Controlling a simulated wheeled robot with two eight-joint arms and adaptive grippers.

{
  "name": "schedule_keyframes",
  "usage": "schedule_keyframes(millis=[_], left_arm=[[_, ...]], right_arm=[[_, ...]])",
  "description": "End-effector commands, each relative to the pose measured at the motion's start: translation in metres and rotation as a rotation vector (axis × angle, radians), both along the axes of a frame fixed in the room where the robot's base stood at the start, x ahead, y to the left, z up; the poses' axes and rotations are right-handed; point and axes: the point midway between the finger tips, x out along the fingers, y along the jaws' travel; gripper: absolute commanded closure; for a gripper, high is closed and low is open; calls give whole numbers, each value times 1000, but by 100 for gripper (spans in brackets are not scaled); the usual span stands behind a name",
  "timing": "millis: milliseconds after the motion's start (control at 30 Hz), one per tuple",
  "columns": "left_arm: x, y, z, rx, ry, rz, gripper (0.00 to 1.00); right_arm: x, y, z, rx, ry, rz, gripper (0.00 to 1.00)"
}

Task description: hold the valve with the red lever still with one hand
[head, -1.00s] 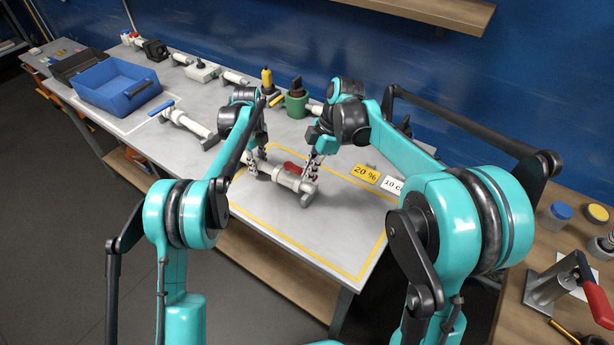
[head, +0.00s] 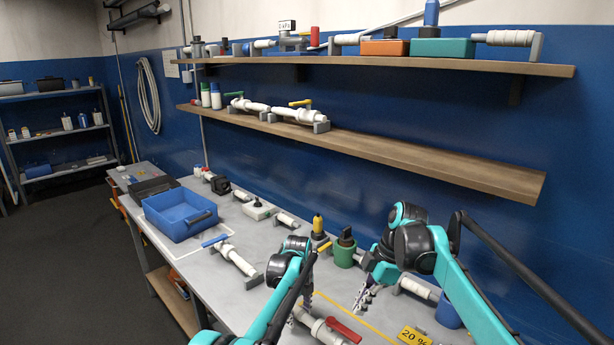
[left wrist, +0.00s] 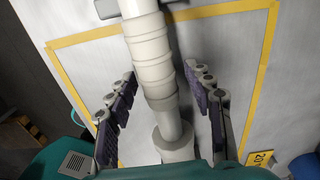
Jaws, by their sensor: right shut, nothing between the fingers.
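The valve with the red lever (head: 322,331) lies on the bench at the bottom of the head view, partly cut off. Its red lever (head: 343,330) points to the lower right. My left gripper (head: 304,302) is at the left end of the valve. In the left wrist view, the open left fingers (left wrist: 164,78) stand on either side of a white ribbed pipe body (left wrist: 152,60), with a gap on the right side; the lever does not show there. My right gripper (head: 362,298) is shut and empty, above the bench right of the valve, apart from it.
A yellow tape outline (left wrist: 88,36) surrounds the work area. A valve with a blue lever (head: 236,259) lies to the left, near a blue crate (head: 170,228). A green holder (head: 344,256) and a yellow bottle (head: 318,228) stand behind.

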Motion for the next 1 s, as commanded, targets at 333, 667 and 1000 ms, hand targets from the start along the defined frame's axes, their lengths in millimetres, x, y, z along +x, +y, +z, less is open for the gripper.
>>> schedule_keyframes(millis=[333,667,1000], left_arm=[[0,0,14,0,0,0,49],[0,0,84,0,0,0,49],[0,0,119,0,0,0,49]], right_arm=[[0,0,0,0,0,0,100],[0,0,0,0,0,0,100],[0,0,0,0,0,0,100]])
